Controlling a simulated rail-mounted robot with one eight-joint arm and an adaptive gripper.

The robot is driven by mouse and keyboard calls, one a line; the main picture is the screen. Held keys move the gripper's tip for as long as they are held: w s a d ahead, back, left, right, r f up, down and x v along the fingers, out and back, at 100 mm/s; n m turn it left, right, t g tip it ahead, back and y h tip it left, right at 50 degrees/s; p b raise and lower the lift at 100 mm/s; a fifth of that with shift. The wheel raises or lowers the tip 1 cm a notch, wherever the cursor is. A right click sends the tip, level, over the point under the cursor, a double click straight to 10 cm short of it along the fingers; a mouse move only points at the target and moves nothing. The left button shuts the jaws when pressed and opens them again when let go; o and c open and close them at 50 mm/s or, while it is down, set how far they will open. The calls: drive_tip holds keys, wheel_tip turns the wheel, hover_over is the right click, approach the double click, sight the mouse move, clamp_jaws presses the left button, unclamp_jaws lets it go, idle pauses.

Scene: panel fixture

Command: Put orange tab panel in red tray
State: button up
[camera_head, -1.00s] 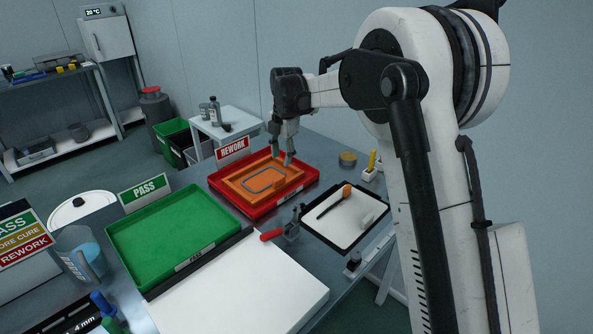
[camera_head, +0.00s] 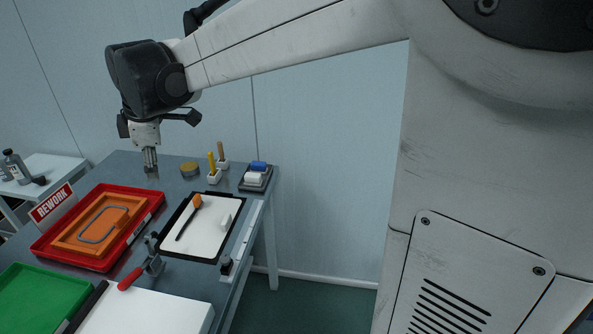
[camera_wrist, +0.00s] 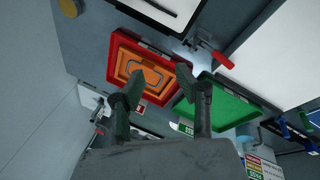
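The orange tab panel (camera_head: 71,239), with a grey rounded loop on its face, lies flat inside the red tray (camera_head: 41,245) at the left of the head view. Both also show in the wrist view, the panel (camera_wrist: 124,64) within the red tray (camera_wrist: 111,66). My gripper (camera_head: 151,171) is raised above the bench behind and to the right of the tray, apart from both. In the wrist view my gripper (camera_wrist: 158,80) has its two fingers spread with nothing between them.
A green tray (camera_head: 35,301) is in front of the red tray. A REWORK sign (camera_head: 52,205) stands behind it. To the right lie a black-rimmed white mat (camera_head: 206,239) with tools, a red-handled clamp (camera_head: 131,279), a yellow tin (camera_head: 190,169) and small holders.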

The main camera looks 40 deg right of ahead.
drive_tip(key=s+d+f+m+t, duration=0.1)
drive_tip(key=s+d+m, duration=0.1)
drive_tip(key=s+m, duration=0.3)
drive_tip(key=s+d+f+m+t, duration=0.1)
drive_tip(key=s+m, duration=0.4)
drive_tip(key=s, duration=0.7)
drive_tip(key=s+d+f+m+t, duration=0.1)
drive_tip(key=s+d+f+m, duration=0.2)
drive_tip(key=s, duration=0.6)
drive_tip(key=shift+s+d+m+h, duration=0.15)
drive_tip(key=shift+d+m+h, duration=0.25)
drive_tip(key=shift+d+m, duration=0.7)
